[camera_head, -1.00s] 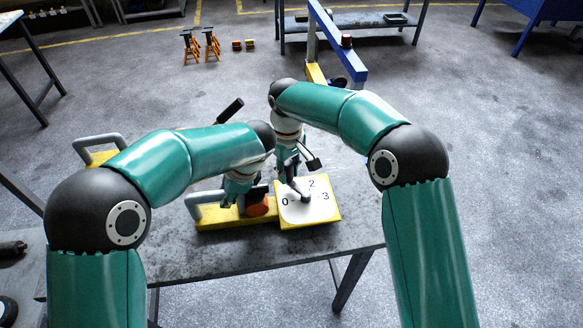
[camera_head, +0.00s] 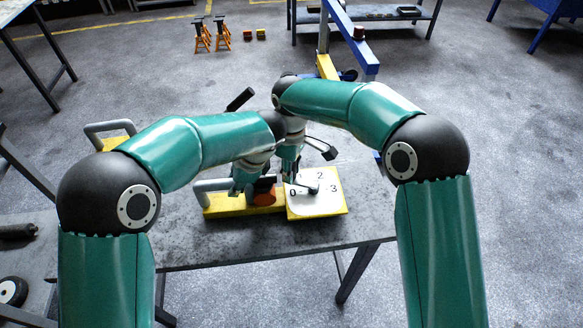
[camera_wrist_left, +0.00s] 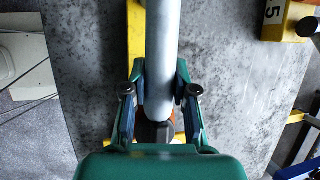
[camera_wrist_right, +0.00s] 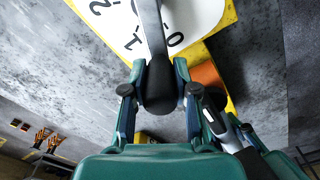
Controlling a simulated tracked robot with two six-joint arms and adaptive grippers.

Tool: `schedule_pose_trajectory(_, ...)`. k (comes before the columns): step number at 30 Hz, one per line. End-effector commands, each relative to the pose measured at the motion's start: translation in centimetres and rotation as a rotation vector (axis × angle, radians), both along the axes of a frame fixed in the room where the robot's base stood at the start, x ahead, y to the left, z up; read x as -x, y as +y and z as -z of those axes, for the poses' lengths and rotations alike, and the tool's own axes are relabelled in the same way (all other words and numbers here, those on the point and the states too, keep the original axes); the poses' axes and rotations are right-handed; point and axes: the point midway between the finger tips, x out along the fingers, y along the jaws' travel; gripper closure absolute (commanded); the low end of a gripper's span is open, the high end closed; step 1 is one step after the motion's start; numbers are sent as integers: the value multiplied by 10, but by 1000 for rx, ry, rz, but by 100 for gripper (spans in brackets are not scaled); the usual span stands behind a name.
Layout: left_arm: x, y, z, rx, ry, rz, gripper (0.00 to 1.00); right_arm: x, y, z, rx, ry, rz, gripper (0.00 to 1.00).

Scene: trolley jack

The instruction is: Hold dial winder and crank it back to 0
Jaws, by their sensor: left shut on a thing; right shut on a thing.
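The dial winder has a yellow base (camera_head: 225,206), a grey bar handle (camera_head: 207,185) and a white dial face (camera_head: 318,204) with black numerals. My left gripper (camera_wrist_left: 157,103) is shut on the grey handle, which runs between its fingers in the left wrist view. My right gripper (camera_wrist_right: 157,84) is shut on the black knob of the crank (camera_wrist_right: 150,30). In the right wrist view the crank arm crosses the dial between the 1 and the 0. In the head view the crank (camera_head: 310,189) reaches left from its pivot; my arms hide its knob.
The winder stands on a grey bench (camera_head: 190,245). Another grey handle (camera_head: 108,127) on a yellow part shows behind my left arm. A black grip (camera_head: 240,99) sticks up behind. Orange stands (camera_head: 222,33) and a blue beam (camera_head: 352,40) are on the floor beyond.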

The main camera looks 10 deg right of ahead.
Motion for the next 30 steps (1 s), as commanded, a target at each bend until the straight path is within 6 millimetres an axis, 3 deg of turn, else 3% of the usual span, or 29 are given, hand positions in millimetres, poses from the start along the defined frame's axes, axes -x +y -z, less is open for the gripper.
schedule_pose_trajectory(7, -1, -1, 0, 5, -5, -1, 100, 1, 2, -1, -2, 3, 3, 100)
schedule_pose_trajectory(8, -1, -1, 0, 5, -5, -1, 100, 1, 2, -1, -2, 3, 3, 67)
schedule_pose_trajectory(12, -1, -1, 0, 5, -4, -2, 100, 1, 1, -1, -1, 2, 3, 46)
schedule_pose_trajectory(23, -1, -1, 0, 4, -3, -1, 100, -1, 0, -4, 0, -1, 3, 46)
schedule_pose_trajectory(30, -1, -1, 0, 4, -3, -1, 100, -1, 1, -35, -2, -6, 2, 46)
